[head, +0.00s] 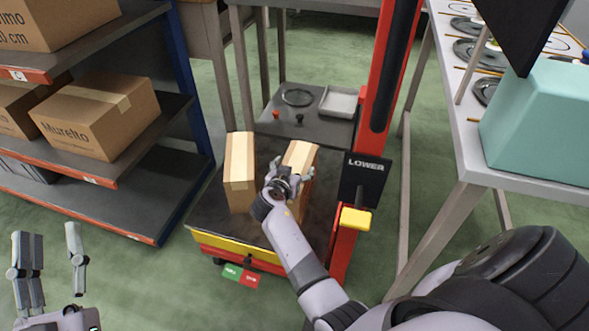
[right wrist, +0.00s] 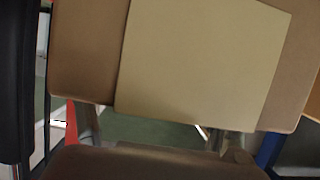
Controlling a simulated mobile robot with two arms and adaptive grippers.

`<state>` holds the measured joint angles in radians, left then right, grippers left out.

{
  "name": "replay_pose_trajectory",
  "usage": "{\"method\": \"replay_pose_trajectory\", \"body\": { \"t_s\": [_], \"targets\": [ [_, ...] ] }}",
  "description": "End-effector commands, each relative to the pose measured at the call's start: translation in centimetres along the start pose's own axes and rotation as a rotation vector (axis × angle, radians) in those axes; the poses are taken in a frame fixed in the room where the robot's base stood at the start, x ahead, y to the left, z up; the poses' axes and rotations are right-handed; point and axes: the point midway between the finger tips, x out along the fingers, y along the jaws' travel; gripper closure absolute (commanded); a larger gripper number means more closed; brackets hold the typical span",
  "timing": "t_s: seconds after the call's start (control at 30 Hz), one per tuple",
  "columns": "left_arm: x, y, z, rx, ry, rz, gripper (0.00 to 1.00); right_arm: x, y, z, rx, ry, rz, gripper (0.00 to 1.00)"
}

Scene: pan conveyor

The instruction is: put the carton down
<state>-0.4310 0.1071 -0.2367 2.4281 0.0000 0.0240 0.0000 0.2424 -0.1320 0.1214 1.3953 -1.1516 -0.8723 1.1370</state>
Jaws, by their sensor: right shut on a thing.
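Two upright tan cartons are over the dark platform (head: 208,222) of a red lift cart in the head view. My right gripper (head: 287,172) is shut on the right carton (head: 301,153), near its top. Its base is hidden by my arm, so I cannot tell whether it touches the platform. The carton's brown face with a pale panel (right wrist: 200,65) fills the upper right wrist view. The other carton (head: 239,165) stands on the platform to the left, with a gap between them. My left gripper (head: 52,240) is open and empty at the lower left.
The cart's red mast (head: 385,80) rises right of the held carton, with a LOWER sign (head: 366,166) and a yellow block (head: 355,218). A shelf (head: 150,190) with boxes stands left. A white table (head: 470,150) with a teal box (head: 545,120) is right.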

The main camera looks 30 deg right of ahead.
Motion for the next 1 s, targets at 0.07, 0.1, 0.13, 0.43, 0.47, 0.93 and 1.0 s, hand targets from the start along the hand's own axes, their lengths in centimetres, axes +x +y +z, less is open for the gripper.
{"method": "replay_pose_trajectory", "body": {
  "t_s": [0.07, 0.1, 0.13, 0.43, 0.47, 0.93, 1.0],
  "targets": [
    [0.02, 0.01, -0.10, 0.000, 0.004, 0.000, 0.60, -0.05, -0.10, -0.31, 0.001, 0.006, -0.002, 0.87],
    [0.03, 0.01, -0.10, 0.000, 0.003, 0.000, 0.60, -0.05, -0.10, -0.33, 0.001, 0.006, -0.002, 0.87],
    [0.03, 0.01, -0.10, 0.000, 0.003, 0.000, 0.60, -0.05, -0.10, -0.34, 0.001, 0.006, -0.002, 0.87],
    [0.00, 0.06, -0.54, -0.001, 0.030, 0.001, 0.60, 0.01, -0.10, -0.23, 0.001, 0.006, -0.002, 0.87],
    [0.00, 0.08, -0.60, -0.001, 0.034, 0.002, 0.60, 0.01, -0.10, -0.21, 0.001, 0.006, -0.002, 0.87],
    [0.01, 0.12, -0.72, -0.002, 0.040, 0.002, 0.60, 0.03, -0.03, 0.08, 0.000, 0.000, 0.000, 0.05],
    [0.01, 0.12, -0.71, -0.002, 0.040, 0.002, 0.60, 0.04, -0.03, 0.08, 0.000, 0.000, 0.000, 0.05]
  ]
}}
